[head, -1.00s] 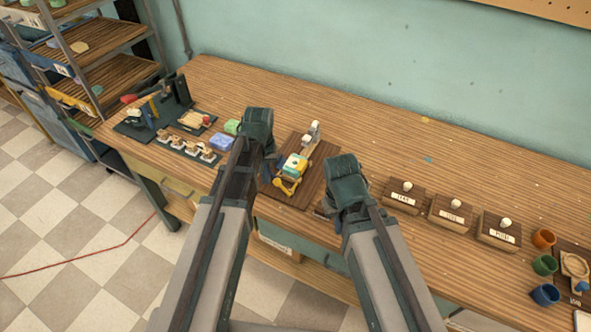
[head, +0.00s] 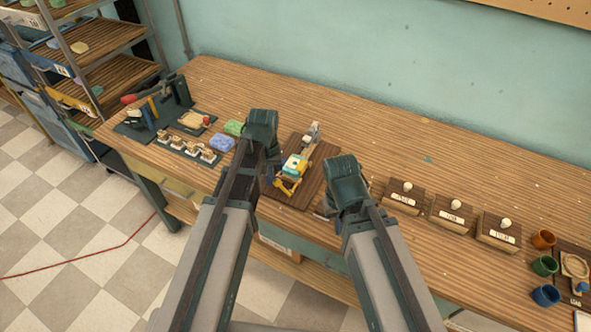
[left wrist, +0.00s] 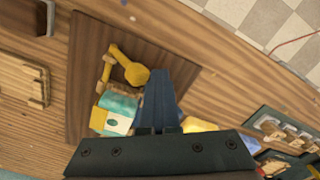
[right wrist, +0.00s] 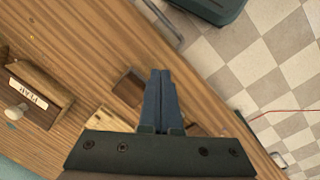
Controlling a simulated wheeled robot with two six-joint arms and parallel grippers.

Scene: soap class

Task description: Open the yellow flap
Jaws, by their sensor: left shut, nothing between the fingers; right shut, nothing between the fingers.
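A small device with a teal and white block (head: 295,164) and yellow parts (head: 288,184) sits on a dark brown board (head: 322,158). In the left wrist view, a yellow arm with a round yellow end (left wrist: 136,75) sticks out from the block (left wrist: 115,108). I cannot tell which yellow part is the flap. My left gripper (left wrist: 160,72) is shut and empty, its tips just beside the round yellow end; I cannot tell whether they touch. It also shows in the head view (head: 268,174). My right gripper (right wrist: 160,72) is shut and empty, above the table's front, right of the board.
Green (head: 233,127) and blue (head: 221,140) soaps lie left of the board. Labelled wooden blocks (head: 451,213) with white knobs and several coloured cups (head: 545,265) stand to the right.

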